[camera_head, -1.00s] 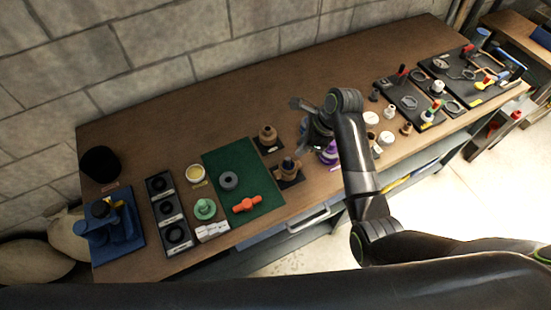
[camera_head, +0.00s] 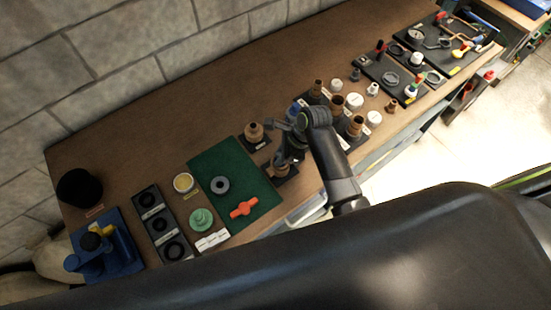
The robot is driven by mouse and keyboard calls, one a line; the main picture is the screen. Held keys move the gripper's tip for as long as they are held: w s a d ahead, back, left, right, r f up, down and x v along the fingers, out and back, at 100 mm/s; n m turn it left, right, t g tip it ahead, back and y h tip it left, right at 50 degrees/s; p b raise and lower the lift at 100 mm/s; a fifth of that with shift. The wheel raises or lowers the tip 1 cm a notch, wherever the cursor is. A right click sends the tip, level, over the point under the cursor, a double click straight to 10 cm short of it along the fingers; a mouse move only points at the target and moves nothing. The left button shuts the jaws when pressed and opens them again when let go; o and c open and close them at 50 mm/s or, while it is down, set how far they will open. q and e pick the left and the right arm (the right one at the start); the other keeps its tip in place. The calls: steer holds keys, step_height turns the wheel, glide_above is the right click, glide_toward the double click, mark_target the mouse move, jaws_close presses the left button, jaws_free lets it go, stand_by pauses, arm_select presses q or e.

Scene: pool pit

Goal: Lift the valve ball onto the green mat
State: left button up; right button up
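The green mat (camera_head: 209,161) lies flat on the bench, with a grey ring (camera_head: 220,184) and an orange handle (camera_head: 243,207) on it. I cannot make out which piece is the valve ball. A brass-coloured piece (camera_head: 254,132) stands on a black plate just right of the mat. A second brownish piece (camera_head: 281,170) stands on another plate at the mat's right edge. My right gripper (camera_head: 285,156) points down at this second piece and partly hides it. Whether it touches it, and whether its fingers are open, is unclear. My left gripper is out of view.
Left of the mat are a yellow-topped round tin (camera_head: 184,182), a green round part (camera_head: 201,219), a black tray of rings (camera_head: 159,226), a blue vise-like block (camera_head: 104,249) and a black cylinder (camera_head: 79,188). Several fittings and tool boards fill the right. The bench's back strip is clear.

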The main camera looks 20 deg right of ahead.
steer(key=shift+s+d+r, duration=0.1)
steer(key=shift+s, duration=0.1)
steer(key=shift+c, duration=0.2)
steer(key=shift+d, duration=0.1)
jaws_close()
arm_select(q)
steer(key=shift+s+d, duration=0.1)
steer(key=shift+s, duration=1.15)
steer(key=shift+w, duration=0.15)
